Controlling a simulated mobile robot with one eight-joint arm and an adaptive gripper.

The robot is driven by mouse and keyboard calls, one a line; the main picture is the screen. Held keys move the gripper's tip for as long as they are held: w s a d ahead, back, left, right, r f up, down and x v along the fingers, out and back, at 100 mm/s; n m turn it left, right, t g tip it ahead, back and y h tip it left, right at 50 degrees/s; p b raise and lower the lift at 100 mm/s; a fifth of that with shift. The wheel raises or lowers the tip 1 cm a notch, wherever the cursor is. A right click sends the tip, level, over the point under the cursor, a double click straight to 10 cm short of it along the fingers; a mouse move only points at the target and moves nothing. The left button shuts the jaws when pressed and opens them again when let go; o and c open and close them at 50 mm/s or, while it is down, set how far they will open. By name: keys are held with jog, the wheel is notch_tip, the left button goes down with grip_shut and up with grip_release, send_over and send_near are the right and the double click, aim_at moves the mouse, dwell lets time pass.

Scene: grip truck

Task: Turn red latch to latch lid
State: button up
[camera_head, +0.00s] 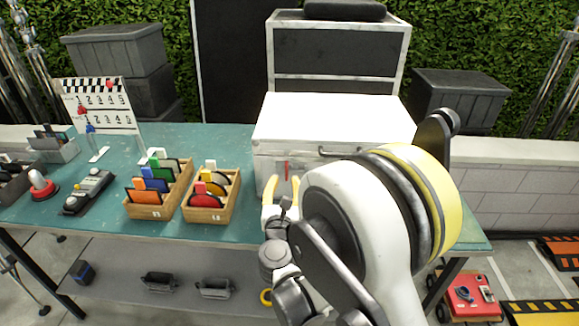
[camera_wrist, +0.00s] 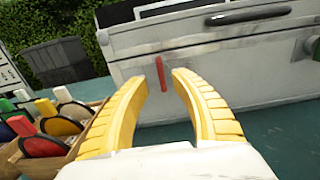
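The red latch (camera_head: 287,169) is a thin, near-upright bar on the front of a white case, near its left end. In the wrist view the red latch (camera_wrist: 162,74) shows whole, slightly tilted, beyond the fingertips. The white lid (camera_head: 335,117) lies down on the case (camera_head: 262,165). My gripper (camera_head: 283,181) has yellow fingers and is in front of the latch. In the wrist view my gripper (camera_wrist: 161,78) is open, with a gap between its fingertips and nothing held. The latch appears in line with that gap. I cannot tell whether the fingertips touch the case.
Two wooden boxes of coloured discs (camera_head: 210,216) (camera_head: 145,210) stand left of the case on the teal table (camera_head: 230,140). A grey handle (camera_head: 338,151) is on the case's front, right of the latch. A green part (camera_wrist: 312,47) shows at the wrist view's right edge.

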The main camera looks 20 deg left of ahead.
aim_at(286, 172)
jog(key=b+x, duration=0.1)
jog(key=x, duration=0.4)
jog(key=shift+w, duration=0.45)
grip_shut()
